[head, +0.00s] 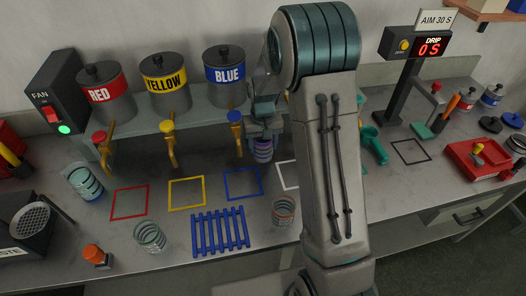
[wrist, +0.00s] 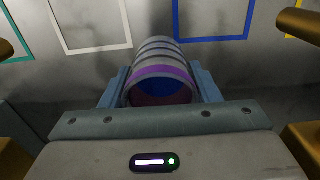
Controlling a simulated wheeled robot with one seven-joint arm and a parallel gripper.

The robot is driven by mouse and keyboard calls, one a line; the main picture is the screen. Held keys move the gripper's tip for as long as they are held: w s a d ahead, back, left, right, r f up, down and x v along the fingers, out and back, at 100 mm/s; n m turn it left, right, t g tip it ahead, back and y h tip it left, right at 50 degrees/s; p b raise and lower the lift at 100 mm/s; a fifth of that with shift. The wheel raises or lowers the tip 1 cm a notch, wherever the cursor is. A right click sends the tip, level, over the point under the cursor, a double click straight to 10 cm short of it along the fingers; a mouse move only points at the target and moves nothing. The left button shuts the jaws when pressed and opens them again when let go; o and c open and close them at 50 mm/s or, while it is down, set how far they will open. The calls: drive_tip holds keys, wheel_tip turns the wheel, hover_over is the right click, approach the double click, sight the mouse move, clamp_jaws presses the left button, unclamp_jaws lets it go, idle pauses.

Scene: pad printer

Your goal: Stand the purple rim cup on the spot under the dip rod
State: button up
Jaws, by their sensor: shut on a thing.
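The purple rim cup (wrist: 160,72) is clear with grey bands, and its inside looks blue. My gripper (wrist: 161,88) is shut on it, one finger on each side. In the head view the cup (head: 263,151) hangs in my gripper (head: 262,131) above the bench, beside the blue tap. A black square outline (head: 410,151) is marked on the bench at right, near the DRIP display post. I cannot surely tell the dip rod; a red-knobbed part (head: 436,87) stands by that post. My arm hides part of the bench between.
Red, yellow and blue tanks (head: 224,75) with taps stand behind coloured squares. A blue rack (head: 220,232) and several banded cups (head: 149,237) are in front.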

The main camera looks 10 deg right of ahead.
sight(263, 153)
drive_tip(key=shift+f, duration=2.15)
drive_tip(key=shift+f, duration=0.1)
drive_tip(key=o, duration=1.1)
drive_tip(key=shift+c, duration=0.2)
